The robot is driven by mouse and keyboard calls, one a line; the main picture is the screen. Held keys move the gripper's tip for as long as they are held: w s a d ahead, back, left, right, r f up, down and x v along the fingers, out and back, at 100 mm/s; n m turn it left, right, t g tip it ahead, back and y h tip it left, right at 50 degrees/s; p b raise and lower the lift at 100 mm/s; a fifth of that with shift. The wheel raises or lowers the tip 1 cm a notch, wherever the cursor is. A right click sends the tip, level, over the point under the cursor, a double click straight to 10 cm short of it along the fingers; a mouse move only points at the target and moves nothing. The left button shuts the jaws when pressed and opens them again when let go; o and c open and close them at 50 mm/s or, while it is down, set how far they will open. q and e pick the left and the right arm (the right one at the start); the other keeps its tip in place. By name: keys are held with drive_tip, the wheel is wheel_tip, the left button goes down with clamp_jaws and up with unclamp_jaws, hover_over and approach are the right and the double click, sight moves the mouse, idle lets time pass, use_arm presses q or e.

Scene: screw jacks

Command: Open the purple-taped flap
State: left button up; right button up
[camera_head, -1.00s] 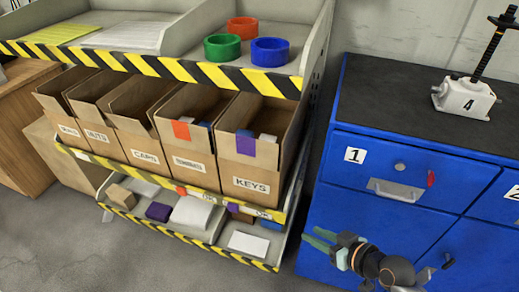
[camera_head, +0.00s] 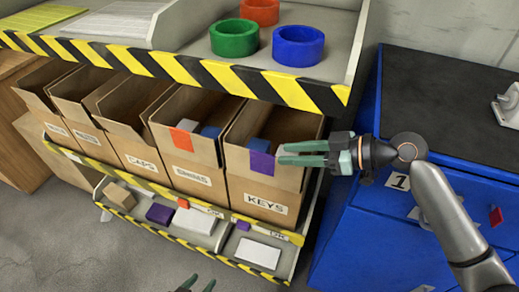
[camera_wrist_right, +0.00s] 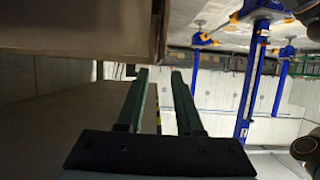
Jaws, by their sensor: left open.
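The purple tape (camera_head: 262,163) is on the upper front flap (camera_head: 236,158) of the cardboard box labelled KEYS (camera_head: 250,197), the rightmost in the row. My right gripper (camera_head: 281,155) comes in from the right in front of this flap, with its fingertips at the tape's right edge. I cannot tell whether they touch it. Its fingers also show apart and empty in the right wrist view (camera_wrist_right: 159,72), beside a brown surface. My left gripper (camera_head: 194,282) shows only its fingertips at the bottom edge, open and away from the boxes.
A box with orange tape (camera_head: 181,138) stands directly left of KEYS, with several more boxes beyond. A shelf edge with yellow-black stripes (camera_head: 215,75) overhangs the boxes. The lower tray (camera_head: 285,268) holds small blocks. A blue cabinet (camera_head: 350,235) stands at the right.

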sight(259, 154)
drive_tip(key=x, duration=0.8)
drive_tip(key=shift+w+a+p, duration=0.1)
drive_tip(key=shift+a+p, duration=0.15)
drive_tip(key=shift+p, duration=0.05)
clamp_jaws()
idle(1.0)
